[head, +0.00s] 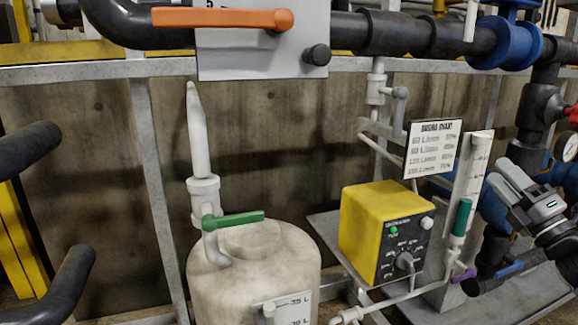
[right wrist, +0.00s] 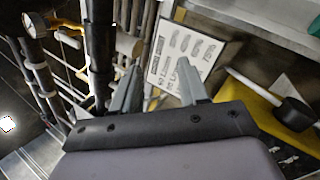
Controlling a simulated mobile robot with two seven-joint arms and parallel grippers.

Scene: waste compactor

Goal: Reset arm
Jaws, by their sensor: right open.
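My right gripper (head: 499,182) is at the right side of the head view, right of the white dosing chart sign (head: 434,148). In the right wrist view its two grey fingers (right wrist: 157,72) stand apart with nothing between them. The chart sign (right wrist: 187,53) shows behind and between the fingers, apart from them as far as I can tell. My left gripper is in neither view.
A yellow control box (head: 366,220) with a dial stands left of my right gripper. A white tank (head: 255,270) with a green valve handle (head: 233,220) is at the middle. An orange lever (head: 222,18) is above. A gauge (head: 567,146) and blue pipes crowd the right edge.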

